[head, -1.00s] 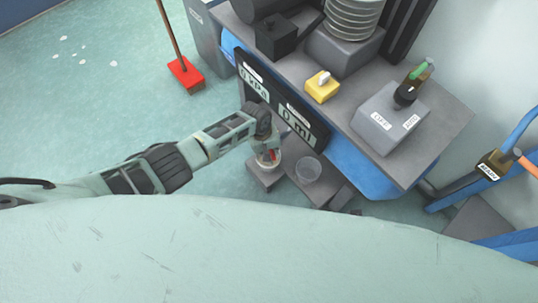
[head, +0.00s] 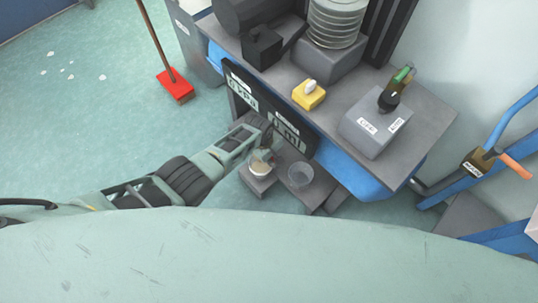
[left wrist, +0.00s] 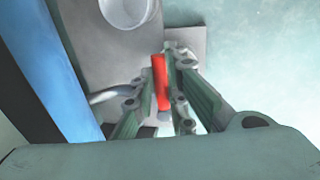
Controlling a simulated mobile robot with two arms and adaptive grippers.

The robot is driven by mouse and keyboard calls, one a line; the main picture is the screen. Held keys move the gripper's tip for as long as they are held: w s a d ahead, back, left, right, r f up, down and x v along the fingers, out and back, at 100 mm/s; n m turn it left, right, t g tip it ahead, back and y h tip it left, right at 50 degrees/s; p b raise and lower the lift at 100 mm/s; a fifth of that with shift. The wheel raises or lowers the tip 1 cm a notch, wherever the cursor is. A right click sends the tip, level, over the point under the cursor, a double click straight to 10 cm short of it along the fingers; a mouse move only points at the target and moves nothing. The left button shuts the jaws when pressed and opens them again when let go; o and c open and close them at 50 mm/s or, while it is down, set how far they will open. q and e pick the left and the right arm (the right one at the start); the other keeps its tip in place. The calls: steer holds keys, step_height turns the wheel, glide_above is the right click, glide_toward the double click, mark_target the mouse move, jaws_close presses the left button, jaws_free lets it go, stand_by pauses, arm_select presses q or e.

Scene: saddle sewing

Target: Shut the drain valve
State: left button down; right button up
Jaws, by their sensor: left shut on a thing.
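The red lever of the drain valve (left wrist: 160,82) shows in the left wrist view, upright in the picture between the two fingers. My left gripper (left wrist: 158,102) is shut on this red lever. In the head view my left gripper (head: 265,146) is low at the front of the bench, under the display panel, and hides the lever there. A curved metal pipe (left wrist: 108,94) lies left of the fingers. Whether the valve is open or shut cannot be told. My right gripper is not in view.
A clear beaker (head: 300,175) and a pale round cup (head: 261,164) stand close to my gripper on low grey supports. The display panel (head: 268,115) hangs just above. The grey bench (head: 425,125) is behind. Floor to the left is clear up to the red broom (head: 175,86).

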arm_select(q)
steer(key=shift+w+r, duration=0.2)
steer(key=shift+w, duration=0.15)
steer(key=c, duration=1.9)
jaws_free()
steer(key=shift+o, duration=0.7)
steer(key=shift+s+f, duration=0.1)
steer(key=shift+s, duration=0.1)
step_height(320, 180, up, 12)
steer(key=s+a, duration=0.1)
steer(key=shift+s+a, duration=0.3)
steer(key=shift+s, duration=0.1)
steer(key=shift+f, duration=0.15)
